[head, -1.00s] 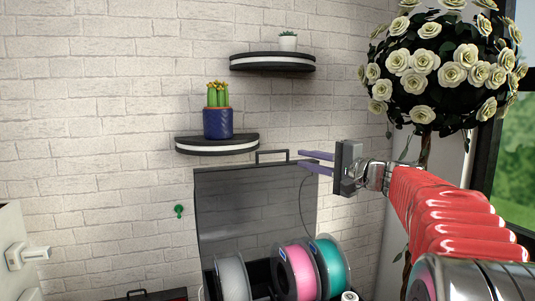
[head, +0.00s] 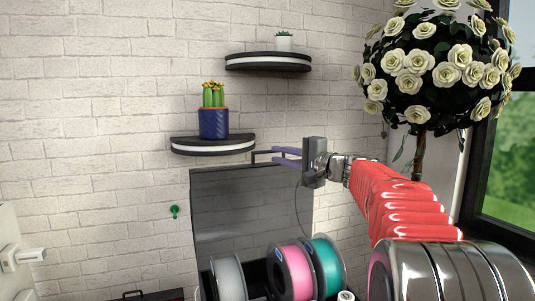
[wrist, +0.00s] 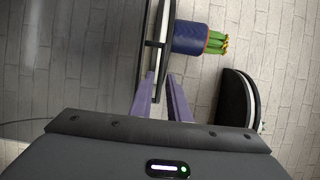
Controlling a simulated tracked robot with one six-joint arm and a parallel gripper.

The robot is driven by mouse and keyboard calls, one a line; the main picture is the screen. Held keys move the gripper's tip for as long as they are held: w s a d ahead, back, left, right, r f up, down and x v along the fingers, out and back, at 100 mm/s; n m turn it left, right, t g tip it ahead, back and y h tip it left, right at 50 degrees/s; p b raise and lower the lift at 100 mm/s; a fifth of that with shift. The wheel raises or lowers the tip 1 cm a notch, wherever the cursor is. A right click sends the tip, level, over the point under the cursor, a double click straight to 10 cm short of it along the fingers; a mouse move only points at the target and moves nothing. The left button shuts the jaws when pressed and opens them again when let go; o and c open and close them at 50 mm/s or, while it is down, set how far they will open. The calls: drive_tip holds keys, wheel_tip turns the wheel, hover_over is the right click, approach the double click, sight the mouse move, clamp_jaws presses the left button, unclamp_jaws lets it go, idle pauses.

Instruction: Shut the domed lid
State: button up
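The lid (head: 240,215) is a dark, glossy, see-through panel standing raised against the brick wall, behind the filament spools; a dome shape cannot be made out. A thin dark bracket handle (head: 256,152) sits on its top edge. My gripper (head: 274,157) reaches in from the right at the handle's height, its purple fingers overlapping the handle's right part. In the wrist view my gripper (wrist: 160,76) has its two fingers apart, with the dark handle bar showing between them; contact cannot be told. The lid (wrist: 75,60) fills the left of that view.
White, pink and teal spools (head: 292,272) stand before the lid. A shelf (head: 213,146) with a blue cactus pot (head: 213,123) is just left of the handle, and a second shelf (head: 268,63) is above. A flowering tree (head: 436,68) stands at the right.

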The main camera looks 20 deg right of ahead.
sight(269, 152)
drive_tip(key=shift+x, duration=2.7)
clamp_jaws()
drive_tip(key=shift+a+f, duration=0.1)
drive_tip(key=shift+f, duration=0.15)
